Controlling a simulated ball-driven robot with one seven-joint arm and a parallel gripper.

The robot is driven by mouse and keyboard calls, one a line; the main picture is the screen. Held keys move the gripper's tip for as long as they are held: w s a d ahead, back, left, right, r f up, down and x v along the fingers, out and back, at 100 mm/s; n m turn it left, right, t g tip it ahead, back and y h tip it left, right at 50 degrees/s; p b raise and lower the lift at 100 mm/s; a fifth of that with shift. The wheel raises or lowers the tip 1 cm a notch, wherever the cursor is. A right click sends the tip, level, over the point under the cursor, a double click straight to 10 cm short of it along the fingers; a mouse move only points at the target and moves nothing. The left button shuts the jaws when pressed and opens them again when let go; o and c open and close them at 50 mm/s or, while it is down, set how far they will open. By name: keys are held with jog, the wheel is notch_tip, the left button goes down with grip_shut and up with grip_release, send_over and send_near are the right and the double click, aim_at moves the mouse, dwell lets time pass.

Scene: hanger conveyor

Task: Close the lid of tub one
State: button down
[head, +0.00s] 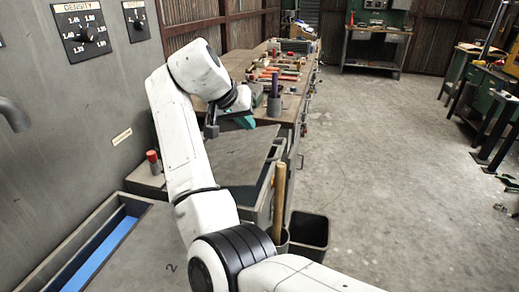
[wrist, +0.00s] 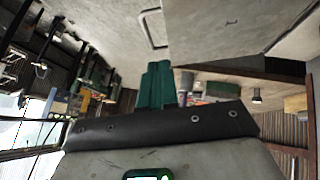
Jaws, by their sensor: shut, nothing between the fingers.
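Tub one's grey lid (head: 235,150) shows in the head view behind my arm. A strip of dark opening (head: 265,185) shows along its near right side, so the lid does not cover the whole tub. In the wrist view the lid (wrist: 225,30) fills the upper right with a faint mark on it, and a metal loop handle (wrist: 151,30) is beside it. My gripper (head: 245,121) has teal fingers and is above the far part of the lid. In the wrist view its fingers (wrist: 157,82) are together and empty. Contact with the lid cannot be told.
A second tub lid marked 2 (head: 165,265) is at lower left, with a blue strip (head: 100,255) beside it. A wooden handle (head: 279,195) and a dark bin (head: 309,232) stand right of tub one. A tool bench (head: 290,95) stretches behind.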

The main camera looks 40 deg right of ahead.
jog(key=x, duration=0.8)
jog(key=shift+w+d+f+p, duration=0.1)
jog(key=shift+d+f+p, duration=0.15)
jog(key=shift+f+p, duration=0.1)
jog(key=f, duration=0.3)
jog(key=shift+s+d, duration=0.25)
jog(key=shift+s, duration=0.15)
jog(key=shift+s+f, duration=0.25)
jog(key=shift+f, duration=0.4)
